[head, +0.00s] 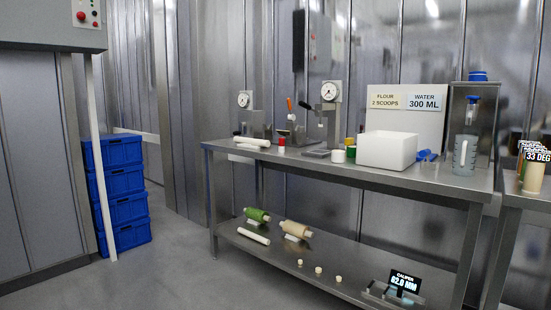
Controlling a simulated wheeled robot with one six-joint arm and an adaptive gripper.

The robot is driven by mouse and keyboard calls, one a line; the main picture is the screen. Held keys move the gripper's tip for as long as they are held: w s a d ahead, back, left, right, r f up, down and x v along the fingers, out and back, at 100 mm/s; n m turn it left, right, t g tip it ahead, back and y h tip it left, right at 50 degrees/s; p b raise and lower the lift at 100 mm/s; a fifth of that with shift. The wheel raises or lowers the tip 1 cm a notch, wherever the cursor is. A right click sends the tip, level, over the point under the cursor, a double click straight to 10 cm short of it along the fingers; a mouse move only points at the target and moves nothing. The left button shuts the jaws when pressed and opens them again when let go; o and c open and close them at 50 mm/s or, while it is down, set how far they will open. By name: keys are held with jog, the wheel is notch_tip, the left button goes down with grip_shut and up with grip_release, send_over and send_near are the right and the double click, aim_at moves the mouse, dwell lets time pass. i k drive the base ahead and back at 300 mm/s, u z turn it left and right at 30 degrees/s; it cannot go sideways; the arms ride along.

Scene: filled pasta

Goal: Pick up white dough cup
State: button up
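A small white cup (338,156) stands on the steel table top (440,180), left of a large white tub (388,150). It looks like the white dough cup, but it is too small to make out what is inside. A cup with green and yellow (350,146) stands right beside it. A small red and white item (281,143) is further left. My gripper and arm are not in view.
A dial gauge (330,92) stands behind the cup. A clear measuring jug (465,155) is at the table's right end. The lower shelf (340,275) holds rolls and small pale pieces. Blue crates (122,190) stand left; the floor before the table is open.

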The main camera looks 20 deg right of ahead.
aim_at(337, 156)
jog(key=u, duration=0.4)
jog(key=i, duration=3.8)
jog(key=z, duration=3.5)
